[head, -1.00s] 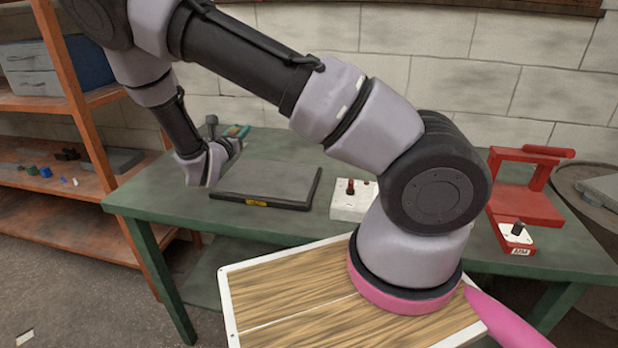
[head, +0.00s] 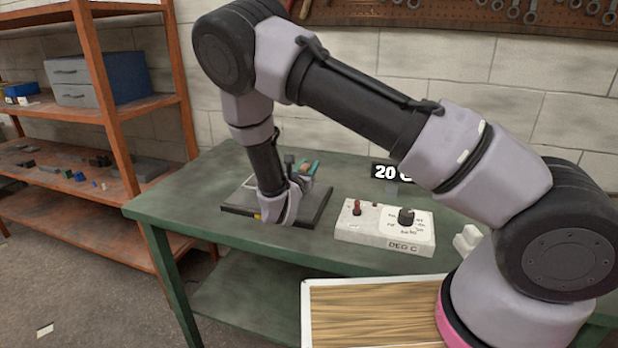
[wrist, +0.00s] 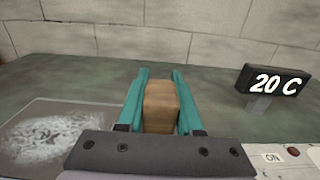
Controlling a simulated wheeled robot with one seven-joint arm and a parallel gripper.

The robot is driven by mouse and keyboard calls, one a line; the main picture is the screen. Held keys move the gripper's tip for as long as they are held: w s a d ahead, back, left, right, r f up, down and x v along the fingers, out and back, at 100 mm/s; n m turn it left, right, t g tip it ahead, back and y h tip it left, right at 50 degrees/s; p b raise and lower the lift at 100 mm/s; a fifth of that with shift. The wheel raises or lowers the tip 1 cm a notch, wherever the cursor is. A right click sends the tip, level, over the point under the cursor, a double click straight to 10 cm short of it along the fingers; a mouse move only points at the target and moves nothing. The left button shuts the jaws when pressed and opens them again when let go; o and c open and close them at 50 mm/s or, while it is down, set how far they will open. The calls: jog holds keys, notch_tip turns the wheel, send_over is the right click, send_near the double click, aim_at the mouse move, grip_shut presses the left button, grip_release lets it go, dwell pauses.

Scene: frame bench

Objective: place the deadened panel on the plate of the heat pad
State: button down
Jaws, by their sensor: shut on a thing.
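My gripper (wrist: 159,80) has teal fingers shut on a brown block-like piece, which I take to be the deadened panel (wrist: 160,108). It is seen end on, so its full shape is hidden. In the head view my gripper (head: 311,170) is small above the heat pad's back right, and my wrist hides part of the pad. The heat pad's dark flat plate (head: 318,205) lies on the green bench. In the wrist view the plate (wrist: 40,130), with a whitish patch, lies left of the fingers. The held piece appears apart from the plate.
A white control box (head: 385,238) with a red switch and black dial stands right of the plate. A display (head: 390,172) reading 20 C stands behind it. A wood-topped tray (head: 375,310) is in front. An orange shelf (head: 125,150) stands left; the green bench (head: 175,205) is clear there.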

jog(key=shift+a+f, duration=0.1)
jog(key=shift+f, duration=1.55)
jog(key=shift+f, duration=0.15)
jog(key=c, duration=0.6)
grip_release()
jog(key=shift+o, duration=0.2)
